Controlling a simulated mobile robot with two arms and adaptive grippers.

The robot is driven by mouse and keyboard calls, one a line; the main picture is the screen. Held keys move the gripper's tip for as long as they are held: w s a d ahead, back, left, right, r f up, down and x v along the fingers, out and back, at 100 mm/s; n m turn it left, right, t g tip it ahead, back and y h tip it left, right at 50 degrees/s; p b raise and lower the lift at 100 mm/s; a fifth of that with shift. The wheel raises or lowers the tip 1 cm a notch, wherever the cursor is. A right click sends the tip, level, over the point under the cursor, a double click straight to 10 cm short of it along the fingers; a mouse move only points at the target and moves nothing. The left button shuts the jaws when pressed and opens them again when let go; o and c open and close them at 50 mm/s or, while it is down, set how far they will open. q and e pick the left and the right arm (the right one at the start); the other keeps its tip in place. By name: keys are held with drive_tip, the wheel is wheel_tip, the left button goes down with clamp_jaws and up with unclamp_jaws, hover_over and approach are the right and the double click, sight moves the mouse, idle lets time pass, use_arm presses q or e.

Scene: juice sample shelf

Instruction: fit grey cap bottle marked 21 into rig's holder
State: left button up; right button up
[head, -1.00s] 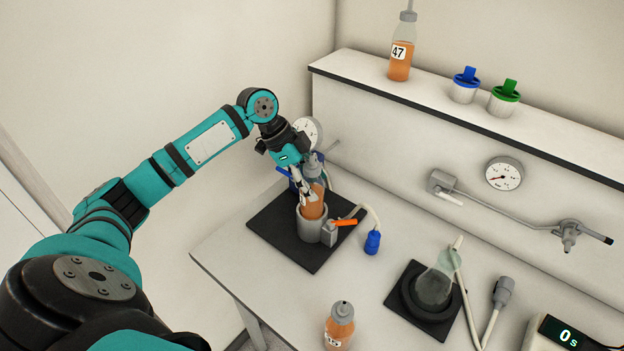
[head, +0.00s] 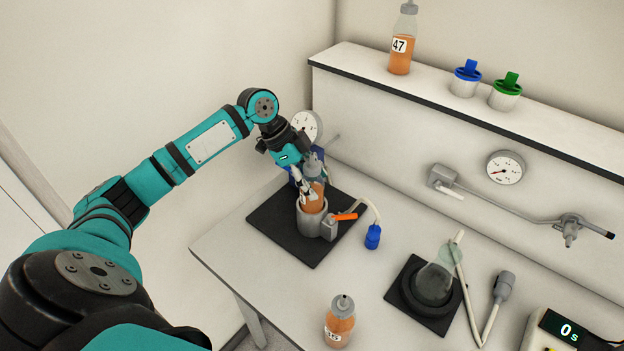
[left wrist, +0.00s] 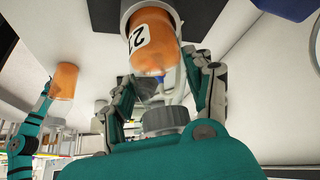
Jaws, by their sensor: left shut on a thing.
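The bottle of orange juice (head: 315,187) stands in the grey cup-shaped holder (head: 311,223) on a black base plate. In the left wrist view the bottle (left wrist: 152,45) shows a label beginning with 2, partly turned away, and a grey cap (left wrist: 165,121). Its lower end sits inside the holder's ring (left wrist: 127,8); how deep is hard to tell. My left gripper (head: 307,194) is shut on the bottle, its fingers on either side in the wrist view (left wrist: 166,84). An orange lever (head: 345,217) is at the holder's side.
Another orange bottle (head: 339,323) stands at the table's front. A flask on a black stand (head: 431,290), a blue-ended hose (head: 373,237) and a timer (head: 565,335) are to the right. The shelf holds bottle 47 (head: 401,55) and blue- and green-topped cups.

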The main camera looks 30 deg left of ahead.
sight(323, 210)
use_arm(q)
drive_tip(key=shift+r, duration=0.1)
drive_tip(key=shift+p, duration=0.4)
drive_tip(key=shift+f+b, duration=1)
drive_tip(key=shift+f, duration=1.45)
drive_tip(key=shift+p, duration=0.35)
drive_tip(key=shift+s+f, duration=0.2)
drive_tip(key=shift+f, duration=0.15)
drive_tip(key=shift+s+f+p, duration=0.1)
drive_tip(key=shift+f+p, duration=0.05)
drive_tip(key=shift+p, duration=0.2)
idle(0.6)
drive_tip(key=o, duration=1.4)
drive_tip(key=shift+d, duration=0.1)
drive_tip(key=shift+o, duration=0.2)
drive_tip(key=shift+w, duration=0.2)
